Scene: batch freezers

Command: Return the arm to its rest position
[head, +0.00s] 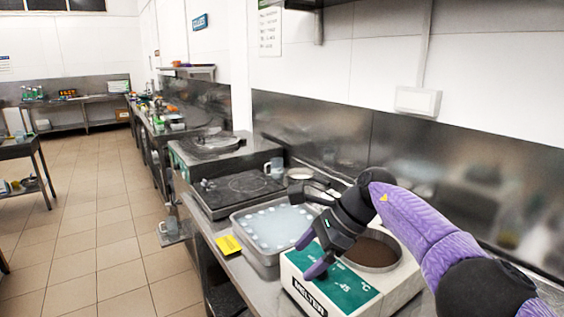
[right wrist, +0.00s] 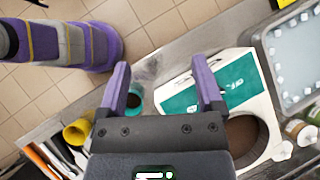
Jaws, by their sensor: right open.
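My right arm comes in from the lower right in the head view, purple and black. Its gripper (head: 307,255) hangs over the front left part of a white melter (head: 405,280) with a green panel and a round dark well. The right wrist view shows the two purple fingers (right wrist: 163,88) spread apart with nothing between them. In that view the melter's green panel (right wrist: 238,84) lies beyond and below the right finger. I cannot tell the exact height of the gripper above the melter. My left gripper is not in view.
A metal tray (head: 238,225) with pale contents stands left of the melter, beside a yellow tag (head: 229,246). A dark hotplate (head: 240,187) and a cup (head: 275,168) are behind. In the right wrist view, a yellow cup (right wrist: 76,132) stands near the counter edge. Tiled floor lies left.

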